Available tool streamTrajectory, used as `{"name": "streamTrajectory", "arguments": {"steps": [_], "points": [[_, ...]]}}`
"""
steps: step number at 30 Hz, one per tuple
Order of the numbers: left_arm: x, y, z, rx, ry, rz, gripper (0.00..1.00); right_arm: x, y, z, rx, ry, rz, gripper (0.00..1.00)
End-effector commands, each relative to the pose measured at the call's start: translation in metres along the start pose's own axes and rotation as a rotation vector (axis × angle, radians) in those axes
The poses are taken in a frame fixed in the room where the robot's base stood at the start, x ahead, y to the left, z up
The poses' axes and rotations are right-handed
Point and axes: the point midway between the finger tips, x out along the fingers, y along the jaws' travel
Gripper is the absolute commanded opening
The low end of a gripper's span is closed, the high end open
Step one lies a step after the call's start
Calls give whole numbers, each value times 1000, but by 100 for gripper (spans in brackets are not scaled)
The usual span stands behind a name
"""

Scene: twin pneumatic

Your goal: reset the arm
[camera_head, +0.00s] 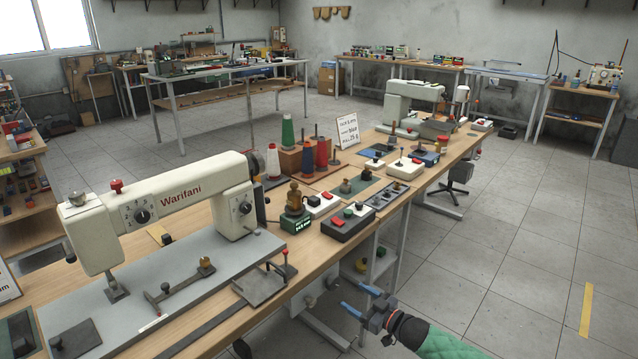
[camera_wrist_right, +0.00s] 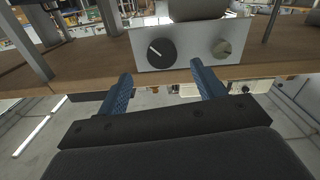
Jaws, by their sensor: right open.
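My right gripper (camera_head: 358,298) has blue fingers and shows low in the head view, right of the workbench's front edge. It is open and empty, with its fingers pointing toward the bench. Its dark wrist and green sleeve come in from the bottom edge. In the right wrist view the two blue fingers (camera_wrist_right: 162,72) stand apart with nothing between them. Beyond them is a light panel (camera_wrist_right: 191,48) with a dark dial and a grey dial, at the edge of a wooden surface. My left gripper is in neither view.
The long wooden workbench (camera_head: 318,234) carries a cream sewing machine (camera_head: 165,200), thread spools (camera_head: 307,157), a red-and-green button box (camera_head: 349,222) and a second machine (camera_head: 412,105). A stool (camera_head: 455,187) stands by its far part.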

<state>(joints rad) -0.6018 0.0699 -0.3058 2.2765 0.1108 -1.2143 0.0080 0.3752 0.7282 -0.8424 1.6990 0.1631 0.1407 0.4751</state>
Motion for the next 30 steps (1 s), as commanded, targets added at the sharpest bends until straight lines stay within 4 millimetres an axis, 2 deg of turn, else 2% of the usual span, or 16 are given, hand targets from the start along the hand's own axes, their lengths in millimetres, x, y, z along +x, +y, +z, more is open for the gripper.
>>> {"name": "streamTrajectory", "arguments": {"steps": [9,13,16,18,22,26,30], "points": [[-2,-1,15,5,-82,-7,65,-9,23,49,-157,-320,133,68],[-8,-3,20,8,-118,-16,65,-17,30,48,-234,-471,190,68],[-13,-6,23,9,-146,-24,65,-23,36,33,-285,-569,237,68],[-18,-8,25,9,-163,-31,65,-24,37,16,-312,-626,269,68],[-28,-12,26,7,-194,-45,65,-30,26,-16,-330,-727,319,68],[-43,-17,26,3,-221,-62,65,-47,-3,-42,-304,-832,350,68],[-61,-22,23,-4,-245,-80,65,-79,-47,-60,-222,-940,363,68]]}}
